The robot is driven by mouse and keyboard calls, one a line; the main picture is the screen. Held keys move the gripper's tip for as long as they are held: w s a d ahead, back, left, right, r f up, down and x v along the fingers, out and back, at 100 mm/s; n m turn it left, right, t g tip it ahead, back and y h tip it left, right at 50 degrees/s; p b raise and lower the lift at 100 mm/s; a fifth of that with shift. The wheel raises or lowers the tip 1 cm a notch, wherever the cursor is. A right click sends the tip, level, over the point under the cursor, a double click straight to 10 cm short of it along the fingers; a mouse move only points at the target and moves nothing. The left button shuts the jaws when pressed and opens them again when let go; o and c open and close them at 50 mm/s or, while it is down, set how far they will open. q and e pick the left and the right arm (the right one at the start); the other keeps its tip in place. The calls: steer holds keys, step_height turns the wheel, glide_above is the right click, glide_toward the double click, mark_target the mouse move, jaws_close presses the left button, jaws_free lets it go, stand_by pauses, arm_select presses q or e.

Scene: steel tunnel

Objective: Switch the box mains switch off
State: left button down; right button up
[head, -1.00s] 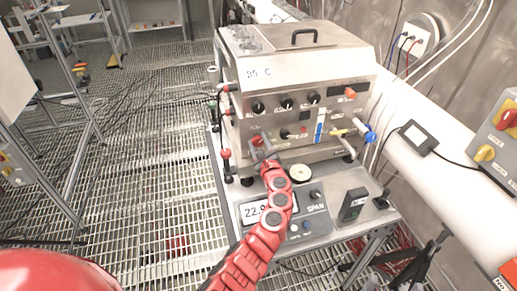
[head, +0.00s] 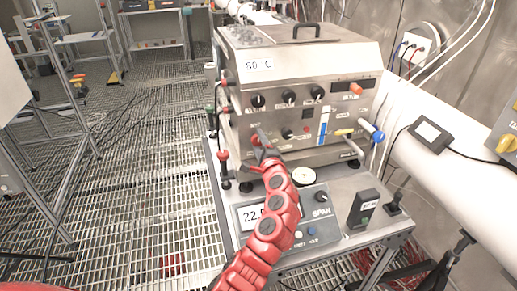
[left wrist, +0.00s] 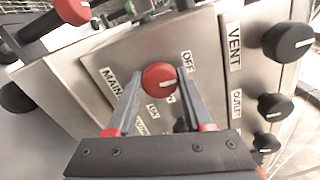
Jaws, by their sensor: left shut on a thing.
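The steel box (head: 295,95) stands on a metal cart, with rows of black knobs on its front. In the head view the gripper mostly hides the knob. I cannot tell for sure which word the mark points to. My right gripper is not in view.
Black knobs (left wrist: 290,42) beside the VENT label are close to the right of the switch plate. A white pipe (head: 450,175) runs along the right wall.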

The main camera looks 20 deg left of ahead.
arm_select(q)
steer(key=shift+f+n+b, duration=0.15)
steer(key=shift+n+b, duration=0.15)
steer(key=shift+n, duration=0.1)
steer(key=shift+c, duration=1.5)
jaws_free()
steer(key=b+v, duration=0.2)
steer(key=v, duration=1.5)
steer(key=shift+s+d, duration=0.2)
